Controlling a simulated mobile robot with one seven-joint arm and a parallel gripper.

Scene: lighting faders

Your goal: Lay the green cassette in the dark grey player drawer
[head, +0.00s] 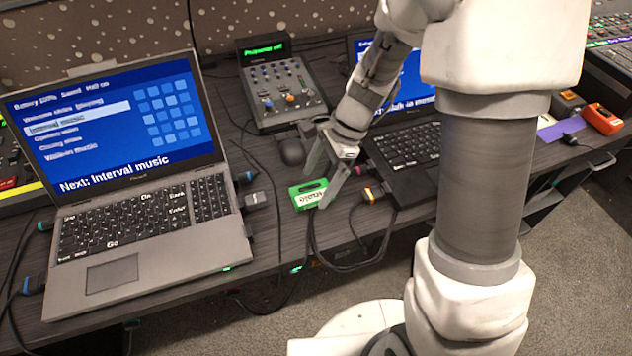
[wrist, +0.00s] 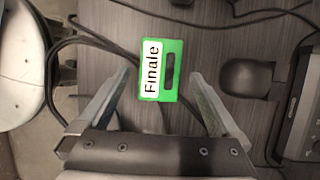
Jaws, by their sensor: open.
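The green cassette (head: 309,194) lies on the dark wooden desk (head: 262,170), between the two laptops. In the wrist view the cassette (wrist: 172,85) has a white label reading "Finale" and a dark window. My gripper (head: 315,189) is open just above it. In the wrist view the fingers of my gripper (wrist: 160,70) stand on either side of the cassette, with a gap on both sides. I cannot make out a dark grey player drawer in either view.
A grey laptop (head: 112,274) stands on the left, and a second laptop (head: 405,158) is partly behind my arm. A fader panel (head: 262,72) and a dark mouse (head: 292,151) are behind the cassette. Black cables (head: 312,240) run close by. An orange-red box (head: 602,118) is far right.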

